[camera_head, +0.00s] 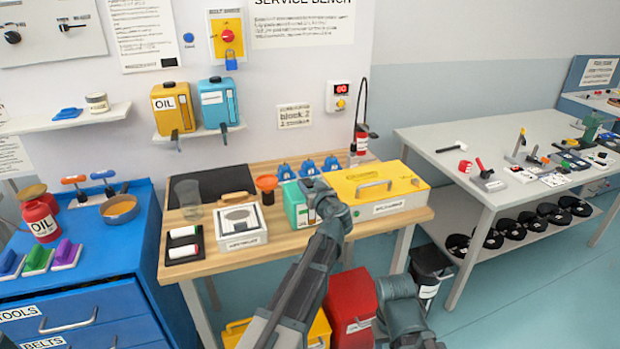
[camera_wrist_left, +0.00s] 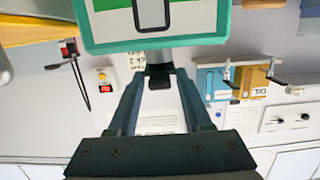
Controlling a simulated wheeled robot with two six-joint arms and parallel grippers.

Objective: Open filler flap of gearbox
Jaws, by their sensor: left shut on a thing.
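The gearbox, a green box (camera_head: 293,205) with a pale front, stands on the wooden bench beside a yellow case. My left gripper (camera_head: 318,187) reaches over its right side and hides part of it. In the left wrist view the green box (camera_wrist_left: 100,46) fills the top, with a pale panel. I cannot tell whether the tab is the filler flap, or how far the flap is open. My right arm shows at the lower right, without its gripper.
The yellow case (camera_head: 405,185) stands close to the right of the gearbox. Blue items (camera_head: 308,168) line the back. A red bin (camera_head: 350,308) stands below the bench.

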